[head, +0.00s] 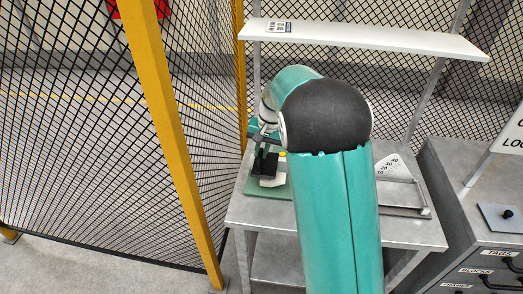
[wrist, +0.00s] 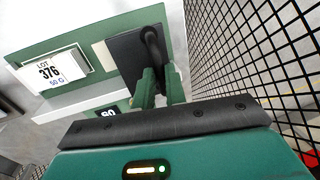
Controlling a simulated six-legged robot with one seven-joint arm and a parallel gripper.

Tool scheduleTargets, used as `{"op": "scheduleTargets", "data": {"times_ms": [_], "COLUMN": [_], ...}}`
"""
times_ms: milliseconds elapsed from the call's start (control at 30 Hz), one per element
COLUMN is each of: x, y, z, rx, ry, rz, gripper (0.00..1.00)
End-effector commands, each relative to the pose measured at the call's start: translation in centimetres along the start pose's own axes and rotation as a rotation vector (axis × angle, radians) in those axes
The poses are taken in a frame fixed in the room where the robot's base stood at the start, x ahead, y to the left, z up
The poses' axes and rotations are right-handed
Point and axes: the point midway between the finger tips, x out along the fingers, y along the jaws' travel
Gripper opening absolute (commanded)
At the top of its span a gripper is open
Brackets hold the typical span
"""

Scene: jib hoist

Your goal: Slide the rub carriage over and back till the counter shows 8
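The rub carriage is a black block (wrist: 127,62) with a black handle (wrist: 151,42), on a green-framed rub tester (wrist: 83,50) in the wrist view. In the head view the black block (head: 264,165) stands over the green base (head: 283,191) at the table's left end. My gripper (wrist: 159,76) has its two green fingers close together on either side of the handle and appears shut on it. A small black counter window (wrist: 108,114) with white digits shows near my gripper's body; its lower part is hidden and I cannot read it surely.
A white card (wrist: 50,70) reads LOT 376, 50 G. A yellow-posted mesh fence (head: 160,110) stands close on the left. A white shelf (head: 360,38) hangs above the grey table (head: 412,233). A numbered scale (head: 388,166) and a drawer cabinet (head: 480,225) stand to the right.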

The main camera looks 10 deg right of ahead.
Motion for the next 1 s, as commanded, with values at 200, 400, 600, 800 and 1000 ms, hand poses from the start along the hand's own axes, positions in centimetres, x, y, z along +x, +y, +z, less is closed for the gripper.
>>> {"op": "scheduleTargets", "data": {"times_ms": [200, 400, 600, 800, 1000], "x": [0.0, -0.2, -0.9, -1.8, -2.6], "y": [0.0, 0.8, 4.1, 8.9, 12.9], "z": [0.0, 0.0, 0.0, 0.0, 0.0], "rx": [0.000, 0.002, 0.005, 0.006, 0.004], "ry": [0.000, 0.001, 0.001, 0.001, 0.002], "rz": [0.000, 0.000, 0.000, 0.000, 0.000], "gripper": [0.00, 0.00, 0.00, 0.00, 0.00]}}
